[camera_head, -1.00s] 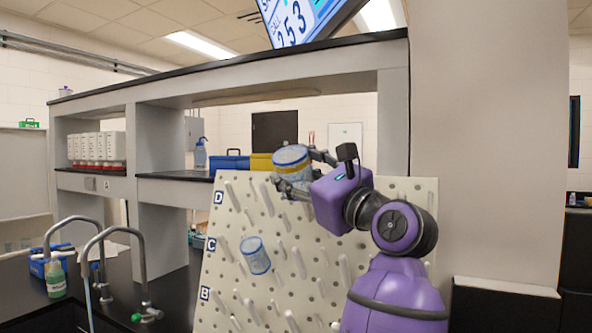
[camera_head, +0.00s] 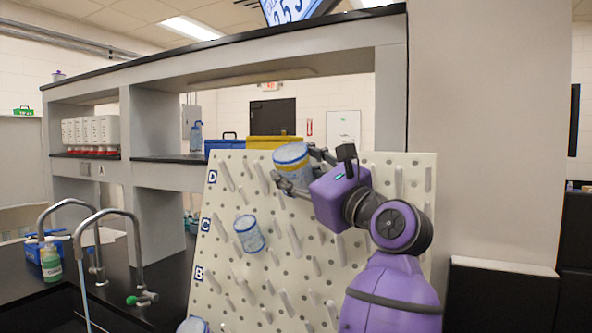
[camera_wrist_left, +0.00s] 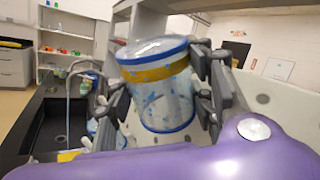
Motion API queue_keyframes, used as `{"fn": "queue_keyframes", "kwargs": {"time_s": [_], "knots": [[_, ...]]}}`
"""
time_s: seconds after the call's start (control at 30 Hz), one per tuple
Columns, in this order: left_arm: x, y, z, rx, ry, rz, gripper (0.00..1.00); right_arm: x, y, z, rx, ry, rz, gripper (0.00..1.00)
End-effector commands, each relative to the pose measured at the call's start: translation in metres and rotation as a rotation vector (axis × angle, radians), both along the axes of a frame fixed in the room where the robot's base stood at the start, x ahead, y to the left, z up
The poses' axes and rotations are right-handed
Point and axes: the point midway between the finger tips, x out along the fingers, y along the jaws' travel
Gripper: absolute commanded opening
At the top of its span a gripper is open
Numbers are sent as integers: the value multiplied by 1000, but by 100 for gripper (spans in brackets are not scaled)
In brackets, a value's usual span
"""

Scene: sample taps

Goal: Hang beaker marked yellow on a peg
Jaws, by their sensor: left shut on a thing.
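The beaker marked yellow (camera_head: 291,163) is clear with blue marks, a blue rim and a yellow band. My left gripper (camera_head: 299,172) is shut on its side and holds it, slightly tilted, at the top of the pegboard (camera_head: 421,169), near row D. In the left wrist view the beaker (camera_wrist_left: 160,95) sits between the fingers (camera_wrist_left: 165,88), its blue-rimmed end up. The white pegboard has rows of slanted pegs marked D, C and B. I cannot tell whether the beaker touches a peg. My right gripper is not in view.
A blue-marked beaker (camera_head: 249,234) hangs on a peg near row C. Part of another (camera_head: 194,325) shows at the board's lower left. Sink taps (camera_head: 137,250) and a green bottle (camera_head: 51,262) stand left. Grey shelving (camera_head: 150,140) rises behind. Several pegs near row D are bare.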

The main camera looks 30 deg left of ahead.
Motion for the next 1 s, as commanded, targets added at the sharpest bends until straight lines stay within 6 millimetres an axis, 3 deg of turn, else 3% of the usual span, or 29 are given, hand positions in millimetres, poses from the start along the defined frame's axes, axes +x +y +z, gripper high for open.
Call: {"fn": "queue_keyframes", "kwargs": {"time_s": [0.43, 0.47, 0.6, 1.0], "knots": [[3, 0, -4, -4, 8, -3, 24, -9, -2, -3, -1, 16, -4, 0], [3, 0, -4, -4, 8, -3, 53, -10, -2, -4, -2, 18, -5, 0], [3, 0, -4, -4, 8, -3, 71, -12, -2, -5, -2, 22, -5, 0], [2, -6, -5, -2, 7, -7, 71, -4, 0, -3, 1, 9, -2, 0]]}}
